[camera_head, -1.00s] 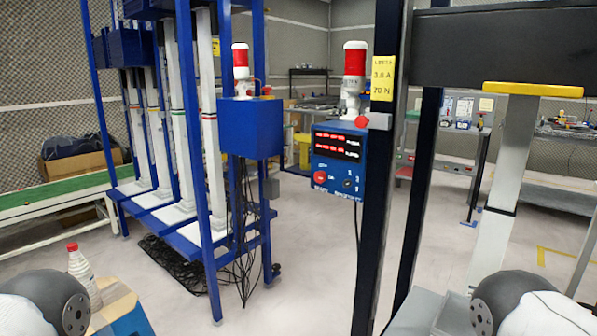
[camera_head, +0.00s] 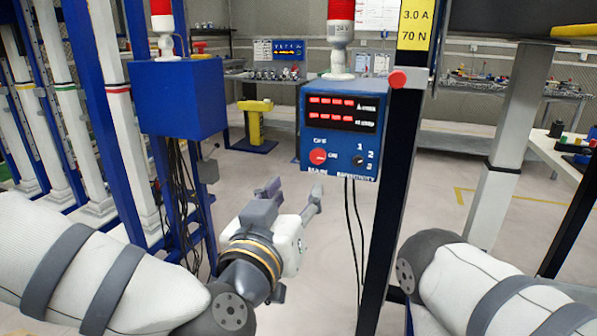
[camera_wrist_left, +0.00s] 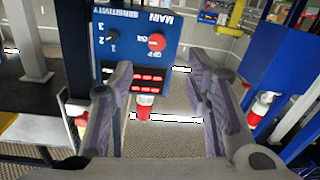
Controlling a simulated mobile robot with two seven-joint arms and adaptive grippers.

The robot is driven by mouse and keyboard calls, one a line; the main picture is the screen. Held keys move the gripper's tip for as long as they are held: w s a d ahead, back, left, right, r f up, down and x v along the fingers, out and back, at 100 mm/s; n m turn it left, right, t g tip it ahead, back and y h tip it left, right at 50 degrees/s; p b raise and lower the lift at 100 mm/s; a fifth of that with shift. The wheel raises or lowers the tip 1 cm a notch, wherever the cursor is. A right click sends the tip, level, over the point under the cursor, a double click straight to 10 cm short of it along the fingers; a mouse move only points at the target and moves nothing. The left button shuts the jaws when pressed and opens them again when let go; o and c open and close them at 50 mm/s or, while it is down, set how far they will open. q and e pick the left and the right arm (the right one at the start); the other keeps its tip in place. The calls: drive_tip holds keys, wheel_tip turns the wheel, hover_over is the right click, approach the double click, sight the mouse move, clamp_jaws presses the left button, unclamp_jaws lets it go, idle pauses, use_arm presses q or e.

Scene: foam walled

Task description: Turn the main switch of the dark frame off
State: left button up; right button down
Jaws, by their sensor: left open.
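The dark frame's post (camera_head: 389,200) carries a blue control box (camera_head: 341,125) with two red displays. The main switch (camera_head: 318,156) is a round red knob at the box's lower left, with OFF above it and ON to its right. Its white mark seems to point toward ON. The knob also shows in the left wrist view (camera_wrist_left: 157,41), upside down. My left gripper (camera_head: 292,194) is open and empty, below and in front of the box, apart from the knob. In the wrist view the knob appears between its spread fingers (camera_wrist_left: 160,75). My right gripper is out of view.
A red-and-white beacon (camera_head: 340,35) stands on the box. A small dark sensitivity knob (camera_head: 358,160) sits right of the switch. Cables hang below. A red button (camera_head: 398,79) is on the post. A blue frame with another box (camera_head: 178,97) stands left. Floor between is clear.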

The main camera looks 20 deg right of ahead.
sight(317, 157)
use_arm(q)
drive_tip(key=x, duration=0.4)
drive_tip(key=b+x, duration=0.1)
drive_tip(key=x, duration=0.7)
drive_tip(key=shift+d+r, duration=0.15)
drive_tip(key=shift+r, duration=0.25)
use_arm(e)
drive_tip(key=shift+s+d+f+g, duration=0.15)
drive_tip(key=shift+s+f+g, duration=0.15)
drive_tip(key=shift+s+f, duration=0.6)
use_arm(q)
clamp_jaws()
